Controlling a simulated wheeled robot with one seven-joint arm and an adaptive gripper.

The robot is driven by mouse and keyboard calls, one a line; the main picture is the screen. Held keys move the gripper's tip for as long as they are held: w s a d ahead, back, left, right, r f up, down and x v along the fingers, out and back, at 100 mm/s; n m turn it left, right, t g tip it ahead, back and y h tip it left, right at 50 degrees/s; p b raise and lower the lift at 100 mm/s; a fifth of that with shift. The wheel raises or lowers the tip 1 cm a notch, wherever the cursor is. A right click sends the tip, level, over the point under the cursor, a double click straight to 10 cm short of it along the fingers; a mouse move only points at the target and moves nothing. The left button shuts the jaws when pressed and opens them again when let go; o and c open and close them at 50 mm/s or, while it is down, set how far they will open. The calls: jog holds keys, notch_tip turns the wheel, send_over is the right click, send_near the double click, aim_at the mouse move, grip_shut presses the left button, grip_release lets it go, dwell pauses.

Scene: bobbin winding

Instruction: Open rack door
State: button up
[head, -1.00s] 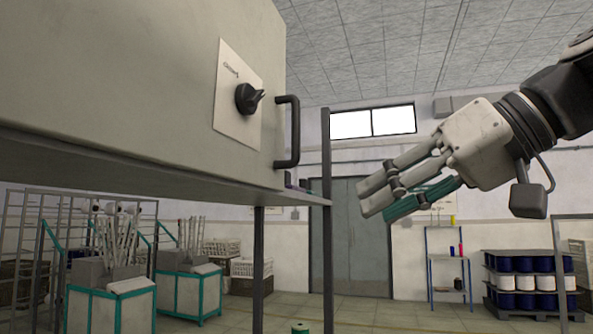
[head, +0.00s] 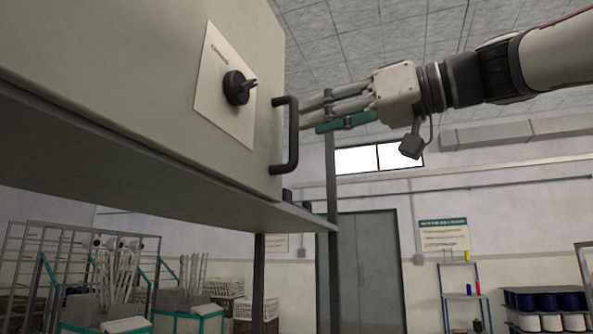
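The rack door (head: 120,80) is a large pale grey panel at the upper left, and it looks shut. A dark vertical bar handle (head: 292,135) stands out at its right edge. A black knob (head: 238,88) sits on a white plate (head: 213,70) to the left of the handle. My gripper (head: 303,116) reaches in from the right, with its fingers pointing left at the upper part of the handle. Its fingertips appear close to the bar; whether they touch it, and the gap between them, I cannot tell.
The rack's shelf (head: 150,165) runs under the door, with a dark upright post (head: 331,190) behind the handle. A grey double door (head: 362,270), teal bins (head: 190,318) and a small stand (head: 462,290) are farther back.

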aim_at(297, 125)
jog(key=shift+p+x, duration=0.45)
jog(key=shift+x, duration=2.3)
jog(key=shift+c, duration=0.6)
grip_shut()
